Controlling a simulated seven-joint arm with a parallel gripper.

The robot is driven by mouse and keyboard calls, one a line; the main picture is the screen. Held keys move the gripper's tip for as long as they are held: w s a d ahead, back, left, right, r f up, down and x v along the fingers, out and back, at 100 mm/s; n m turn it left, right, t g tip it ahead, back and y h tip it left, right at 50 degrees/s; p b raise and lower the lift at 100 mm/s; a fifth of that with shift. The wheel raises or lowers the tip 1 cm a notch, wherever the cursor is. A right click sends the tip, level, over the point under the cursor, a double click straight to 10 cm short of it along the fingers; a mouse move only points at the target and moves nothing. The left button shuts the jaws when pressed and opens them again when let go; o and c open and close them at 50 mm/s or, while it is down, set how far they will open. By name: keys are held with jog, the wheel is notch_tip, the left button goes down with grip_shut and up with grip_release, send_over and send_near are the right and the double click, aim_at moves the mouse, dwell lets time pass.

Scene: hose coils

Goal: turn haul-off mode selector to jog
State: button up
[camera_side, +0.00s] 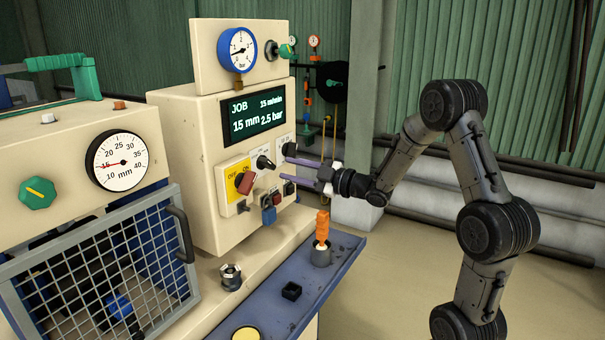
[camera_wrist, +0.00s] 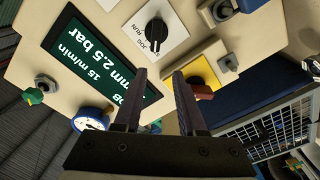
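The mode selector (camera_wrist: 156,31) is a black knob on a white plate marked RUN and JOG. It lies just beyond my fingertips in the wrist view. I cannot tell for sure which mark it points to. In the side view a black knob (camera_side: 264,163) on a white plate, right of the yellow plate, seems to be this selector. My gripper (camera_side: 284,161) is open and empty, its two fingers pointing at the panel from the right. In the wrist view my fingertips (camera_wrist: 159,73) are apart, with nothing between them, and the knob stands clear of them.
A yellow plate with a red handle (camera_side: 245,184) sits left of the selector. A padlock-like blue piece (camera_side: 269,213) hangs below. The display (camera_side: 253,115) is above the controls. The blue shelf (camera_side: 335,262) below bears an orange-handled tool (camera_side: 322,226). A mesh guard (camera_side: 100,275) stands left.

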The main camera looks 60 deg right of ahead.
aim_at(272, 165)
jog(key=shift+m+h, duration=0.5)
jog(key=shift+w+d+f, duration=0.25)
jog(key=shift+w+d, duration=0.2)
jog(key=shift+w, duration=0.65)
jog(key=shift+w+d+f, duration=0.3)
jog(key=shift+w+d, duration=0.15)
jog(key=shift+w, duration=0.7)
jog(key=shift+w+d+f, duration=0.25)
jog(key=shift+w+d, duration=0.2)
jog(key=shift+w, duration=0.65)
jog(key=shift+w, duration=0.15)
